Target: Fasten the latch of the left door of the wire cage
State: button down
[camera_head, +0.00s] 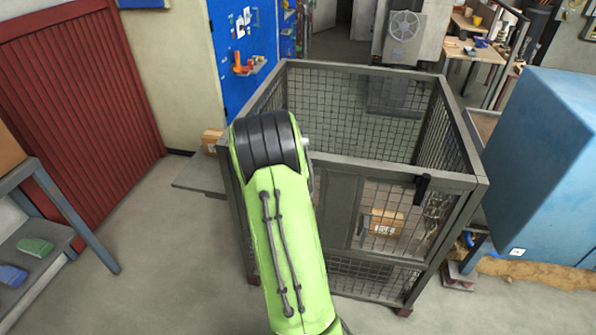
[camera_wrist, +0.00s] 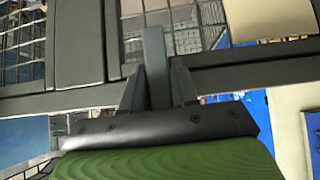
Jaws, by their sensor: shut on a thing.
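The wire cage (camera_head: 375,170), a grey steel frame with mesh, stands in front of me. Its left door is largely hidden behind my green arm in the head view. In the wrist view my gripper (camera_wrist: 158,80) has its two dark fingers closed on either side of a dark grey upright bar, which looks like the left door's latch (camera_wrist: 154,48). The bar stands across a horizontal cage rail (camera_wrist: 245,66). My gripper and this latch are hidden in the head view. I cannot tell whether the latch is seated.
A similar black latch (camera_head: 421,187) sits on the cage's top front rail at the right. A cardboard box (camera_head: 386,222) is inside the cage. A blue cabinet (camera_head: 540,165) stands close on the right, and a shelf (camera_head: 40,235) on the left. The floor at front left is clear.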

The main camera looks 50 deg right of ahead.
jog(key=shift+f, duration=0.15)
jog(key=c, duration=1)
grip_release()
jog(key=shift+o, duration=0.2)
jog(key=p+v, duration=0.1)
jog(key=v, duration=1.5)
jog(key=shift+p, duration=0.4)
jog(key=shift+d, duration=0.1)
